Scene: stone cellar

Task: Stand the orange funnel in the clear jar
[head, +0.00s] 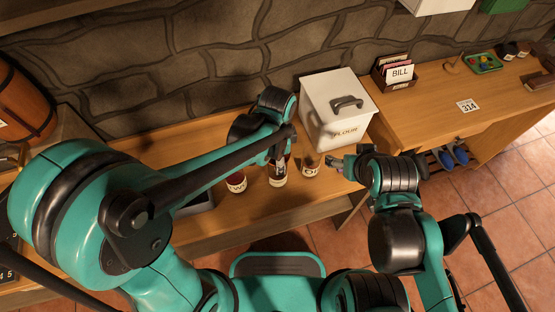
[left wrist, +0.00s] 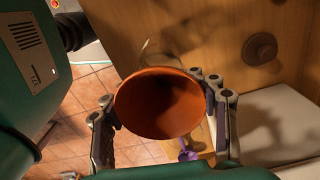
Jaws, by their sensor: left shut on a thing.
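The orange funnel (left wrist: 160,104) shows in the left wrist view with its wide mouth toward the camera. My left gripper (left wrist: 163,108) is shut on it, with a finger on either side of the rim. In the head view my left gripper (head: 279,150) is above the wooden bench, and the funnel is hidden there. A faint clear curved outline (left wrist: 160,49) lies beyond the funnel in the left wrist view; I cannot tell whether it is the clear jar. My right gripper (head: 342,164) is beside the white flour bin, its finger gap unclear.
Labelled bottles (head: 310,167) stand on the bench (head: 215,232) near my left gripper. The white flour bin (head: 337,115) stands behind them. On the right desk (head: 425,110) are a card box (head: 396,74) and a green tray (head: 484,63). A small purple thing (left wrist: 188,153) shows below the funnel.

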